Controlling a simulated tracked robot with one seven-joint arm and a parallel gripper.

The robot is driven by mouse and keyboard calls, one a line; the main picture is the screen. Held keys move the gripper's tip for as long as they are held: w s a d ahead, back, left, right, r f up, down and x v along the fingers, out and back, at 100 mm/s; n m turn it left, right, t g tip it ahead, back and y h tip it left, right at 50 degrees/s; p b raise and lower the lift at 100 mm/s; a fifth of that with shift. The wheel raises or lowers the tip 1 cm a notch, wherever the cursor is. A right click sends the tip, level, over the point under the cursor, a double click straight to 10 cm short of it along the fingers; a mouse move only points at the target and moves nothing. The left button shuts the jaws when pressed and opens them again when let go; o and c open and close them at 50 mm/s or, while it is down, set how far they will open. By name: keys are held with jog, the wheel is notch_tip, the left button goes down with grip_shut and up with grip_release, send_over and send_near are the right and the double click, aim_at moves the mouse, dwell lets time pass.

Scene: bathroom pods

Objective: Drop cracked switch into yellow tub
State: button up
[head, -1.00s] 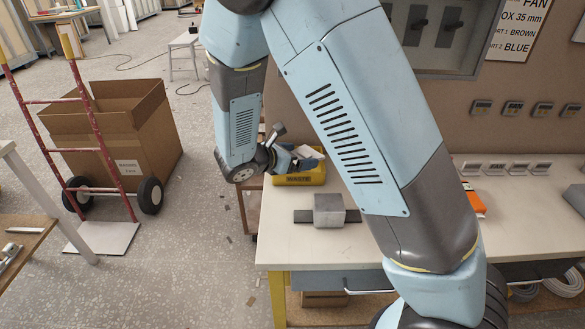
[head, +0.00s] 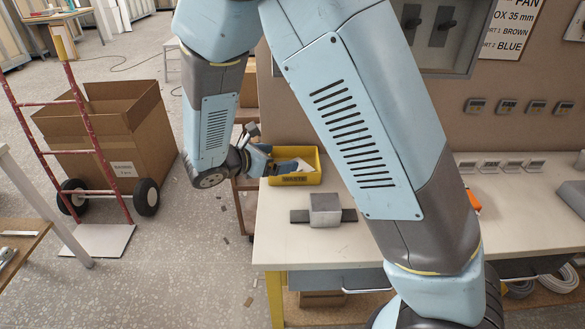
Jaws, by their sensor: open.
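The yellow tub (head: 313,178) stands at the back left corner of the workbench, its dark label facing me. A small white piece (head: 304,167) shows inside the tub. It may be the cracked switch, but it is too small for me to see a crack. My gripper (head: 289,166) is open, pointing right from the tub's left side with its tips over the tub's left part. It looks apart from the white piece, though the gap is hard to judge. The tub's floor is partly hidden.
A grey metal block on a dark bar (head: 325,210) sits on the workbench (head: 300,245) in front of the tub. Several switches (head: 505,166) stand at the back right, below the wall board. A large cardboard box (head: 110,130) and a red hand truck (head: 85,140) stand left on the floor.

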jog(key=v, duration=0.7)
jog(key=s+d+r+m+g+y, duration=0.25)
jog(key=d+r+m, duration=0.3)
jog(key=d, duration=0.45)
jog(key=s+d+r+m+g+y, duration=0.1)
jog(key=d+r+m+g, duration=0.4)
jog(key=d, duration=0.4)
jog(key=s+d+r+m+t+y, duration=0.4)
jog(key=s+d+r+m+y, duration=0.3)
jog(key=m, duration=0.8)
jog(key=s+d+r, duration=0.1)
jog(key=s+d, duration=0.2)
jog(key=s, duration=0.2)
jog(key=shift+s+t, duration=0.3)
jog(key=shift+t, duration=0.05)
jog(key=shift+r, duration=0.1)
jog(key=shift+c, duration=0.5)
